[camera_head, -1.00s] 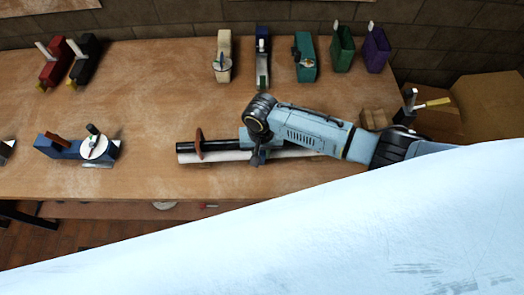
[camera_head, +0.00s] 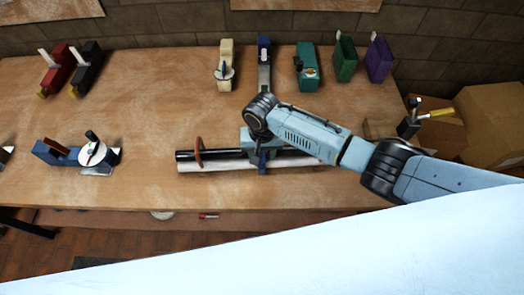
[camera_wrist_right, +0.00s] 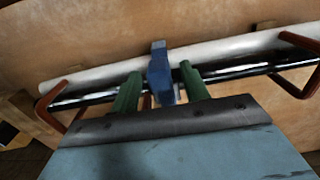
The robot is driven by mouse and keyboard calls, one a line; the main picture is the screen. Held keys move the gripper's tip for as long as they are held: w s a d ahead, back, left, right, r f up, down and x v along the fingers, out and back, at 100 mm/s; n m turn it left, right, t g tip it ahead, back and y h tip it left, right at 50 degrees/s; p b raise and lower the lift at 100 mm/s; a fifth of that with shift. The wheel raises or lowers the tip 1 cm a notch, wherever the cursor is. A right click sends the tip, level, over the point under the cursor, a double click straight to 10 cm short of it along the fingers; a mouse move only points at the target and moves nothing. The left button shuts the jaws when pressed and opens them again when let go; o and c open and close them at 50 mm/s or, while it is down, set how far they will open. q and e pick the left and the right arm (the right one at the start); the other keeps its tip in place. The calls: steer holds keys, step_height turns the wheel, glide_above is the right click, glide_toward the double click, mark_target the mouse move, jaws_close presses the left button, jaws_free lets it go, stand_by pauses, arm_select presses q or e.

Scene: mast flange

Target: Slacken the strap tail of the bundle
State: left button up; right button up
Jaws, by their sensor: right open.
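The bundle is a white tube (camera_head: 225,165) and a black tube (camera_head: 222,154) lying side by side on the workbench. Red-brown loops (camera_wrist_right: 65,90) go around it near both ends in the right wrist view. A blue strap piece (camera_wrist_right: 160,72) crosses the middle of the bundle; it also shows in the head view (camera_head: 263,158). My right gripper (camera_wrist_right: 163,78) is open, with its green fingers apart on either side of the blue piece. In the head view the right gripper is mostly hidden beneath its own wrist. My left gripper is out of view.
A blue device with a white dial (camera_head: 92,153) stands on the bench at left. Several coloured holders and clamps line the back edge. Cardboard boxes (camera_head: 490,118) stand at the right. The bench (camera_head: 150,100) between them is largely clear.

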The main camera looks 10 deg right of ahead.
mark_target(262, 153)
step_height(262, 153, up, 13)
steer(key=shift+r+p, duration=0.2)
steer(key=shift+p, duration=0.15)
stand_by(0.5)
